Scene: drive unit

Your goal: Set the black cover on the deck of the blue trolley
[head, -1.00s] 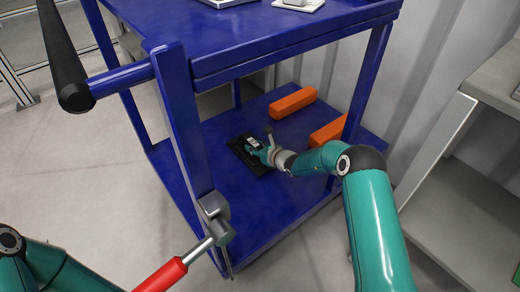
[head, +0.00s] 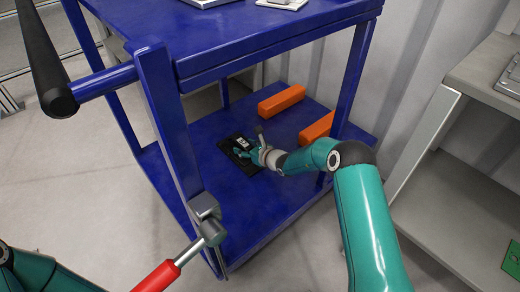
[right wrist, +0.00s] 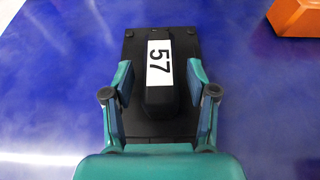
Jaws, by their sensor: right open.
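The black cover (head: 227,145) lies flat on the lower deck (head: 215,200) of the blue trolley. In the right wrist view the cover (right wrist: 181,127) is a flat black plate with a raised block bearing a white "57" label. My right gripper (head: 257,154) is low at the cover. In the right wrist view its two fingers (right wrist: 159,78) are open, one on each side of the raised block, with gaps between them and the block.
Two orange blocks (head: 282,100) (head: 318,127) lie on the same deck behind and right of the cover. Trolley posts (head: 165,120) and the upper deck (head: 270,55) surround the space. A grey shelf (head: 455,190) stands at right. The deck's front part is clear.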

